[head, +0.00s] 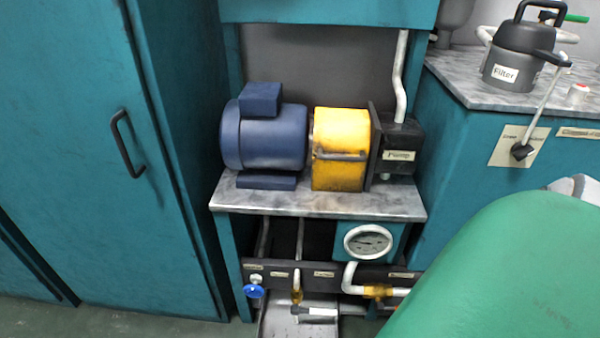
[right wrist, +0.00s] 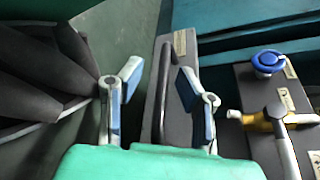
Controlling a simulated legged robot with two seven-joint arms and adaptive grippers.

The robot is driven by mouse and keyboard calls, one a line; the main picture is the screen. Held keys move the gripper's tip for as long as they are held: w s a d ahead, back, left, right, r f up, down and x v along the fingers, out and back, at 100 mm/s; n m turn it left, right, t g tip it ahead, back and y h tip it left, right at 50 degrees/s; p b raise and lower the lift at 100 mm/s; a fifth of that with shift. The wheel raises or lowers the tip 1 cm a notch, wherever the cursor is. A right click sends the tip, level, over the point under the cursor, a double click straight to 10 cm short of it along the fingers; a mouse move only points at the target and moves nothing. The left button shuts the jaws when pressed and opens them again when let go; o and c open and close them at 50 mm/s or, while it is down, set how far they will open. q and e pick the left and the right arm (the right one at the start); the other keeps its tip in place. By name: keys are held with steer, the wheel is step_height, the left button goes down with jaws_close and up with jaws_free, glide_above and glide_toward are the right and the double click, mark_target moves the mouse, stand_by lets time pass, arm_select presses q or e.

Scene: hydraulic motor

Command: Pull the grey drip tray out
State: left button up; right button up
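The grey drip tray (head: 275,318) shows at the bottom of the head view, low under the valve panel and cut off by the frame edge. In the right wrist view its dark grey front (right wrist: 180,45) has a pale label and a black bar handle (right wrist: 162,105). My right gripper (right wrist: 160,72) is open, one finger on each side of the handle, with visible gaps. Whether a finger touches the tray is unclear. In the head view my green right arm covers the lower right. My left gripper is not in view.
The valve panel (head: 325,276) sits close above the tray, with a blue valve (head: 254,291) and a yellow valve (head: 297,290). In the right wrist view the blue valve (right wrist: 268,62) and yellow valve (right wrist: 262,121) lie right of my fingers. A teal cabinet (head: 100,190) stands at left.

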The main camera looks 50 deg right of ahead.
steer(key=shift+s+d+f, duration=0.1)
steer(key=shift+d, duration=0.35)
steer(key=shift+s+d, duration=0.2)
steer(key=shift+d, duration=0.05)
steer(key=a+v, duration=0.1)
steer(key=v, duration=1)
steer(key=shift+s, duration=0.15)
